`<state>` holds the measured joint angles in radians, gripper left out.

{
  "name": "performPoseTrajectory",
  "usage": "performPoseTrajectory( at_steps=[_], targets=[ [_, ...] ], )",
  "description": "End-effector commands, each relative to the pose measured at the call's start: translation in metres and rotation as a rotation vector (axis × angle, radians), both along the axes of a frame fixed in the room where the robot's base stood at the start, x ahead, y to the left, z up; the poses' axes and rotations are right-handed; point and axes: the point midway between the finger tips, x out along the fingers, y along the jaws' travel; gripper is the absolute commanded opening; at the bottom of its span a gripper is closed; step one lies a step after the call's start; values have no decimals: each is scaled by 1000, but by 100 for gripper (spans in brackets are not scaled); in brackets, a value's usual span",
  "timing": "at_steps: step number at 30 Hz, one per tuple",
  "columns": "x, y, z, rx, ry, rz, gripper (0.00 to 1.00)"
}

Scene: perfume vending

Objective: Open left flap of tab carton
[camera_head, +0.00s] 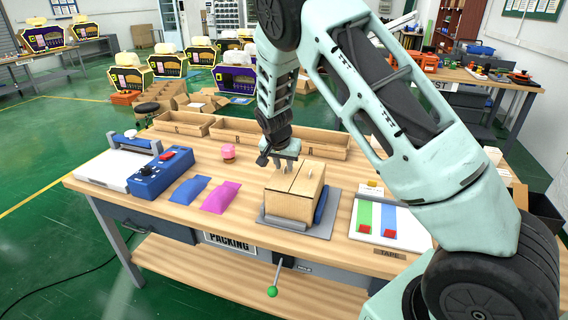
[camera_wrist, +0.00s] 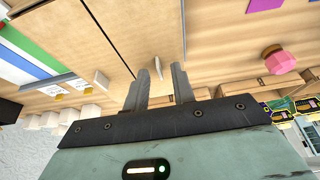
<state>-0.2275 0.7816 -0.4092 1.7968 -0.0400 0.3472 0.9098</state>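The tab carton (camera_head: 290,207) is a closed light-brown box on a grey plate (camera_head: 318,229) near the table's front edge. A dark seam divides its top into two flaps. In the wrist view the carton top (camera_wrist: 140,25) fills the upper middle, with the seam running at a slant. A small pale tab (camera_wrist: 157,66) stands up from it. My gripper (camera_head: 284,167) points down just above the back left part of the carton top. In the wrist view its two fingers (camera_wrist: 158,82) are apart, with the tab showing in the gap. I cannot tell whether they touch the carton.
Left of the carton lie a pink pouch (camera_head: 220,198), a blue pouch (camera_head: 189,190) and a blue control box (camera_head: 161,174). A pink-capped bottle (camera_head: 228,152) stands behind them. Open cardboard trays (camera_head: 240,131) line the back. A white board with green and blue strips (camera_head: 392,217) lies right.

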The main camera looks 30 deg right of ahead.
Motion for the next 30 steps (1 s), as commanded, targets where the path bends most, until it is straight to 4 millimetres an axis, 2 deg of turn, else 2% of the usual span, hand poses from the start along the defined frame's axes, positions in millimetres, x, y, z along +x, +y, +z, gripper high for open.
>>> performPoseTrajectory(
  at_steps=[11, 14, 30],
  targets=[
    [1, -2, -6, 0, 0, -1, 25],
    [1, -2, -6, 0, 0, -1, 0],
    [1, -2, -6, 1, 1, 0, 0]
  ],
)
